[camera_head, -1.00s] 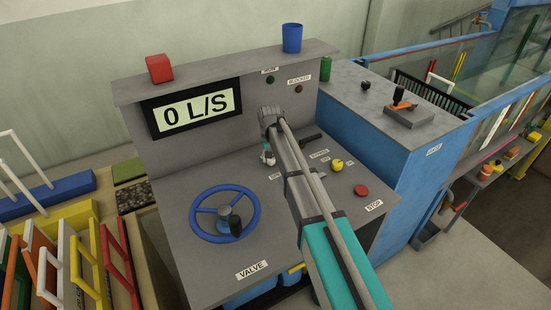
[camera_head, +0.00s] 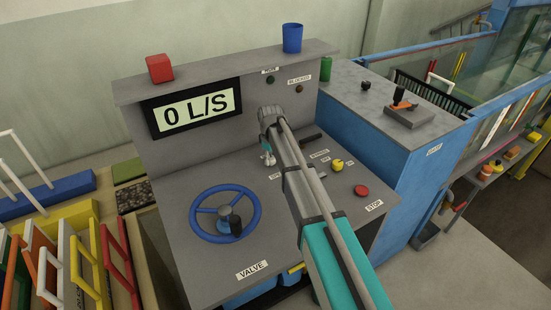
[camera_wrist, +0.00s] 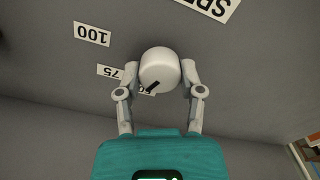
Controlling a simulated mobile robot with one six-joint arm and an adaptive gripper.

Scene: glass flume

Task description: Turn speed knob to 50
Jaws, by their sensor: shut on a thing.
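The speed knob (camera_wrist: 158,70) is a pale round knob with a black pointer mark, seen in the wrist view. My gripper (camera_wrist: 160,75) has one finger on each side of it and is shut on it. The pointer is aimed to the lower left, towards a mostly covered label. The 75 label (camera_wrist: 112,72) is left of the knob, and the 100 label (camera_wrist: 92,34) is farther up. In the head view my gripper (camera_head: 268,154) is at the console behind my arm, which hides the knob.
The console (camera_head: 190,262) carries a blue valve wheel (camera_head: 195,222), a yellow knob (camera_head: 338,164) and a red stop button (camera_head: 361,190). Its display (camera_head: 194,110) reads 0 L/S. A red block (camera_head: 159,68) and a blue cup (camera_head: 292,38) stand on the top ledge.

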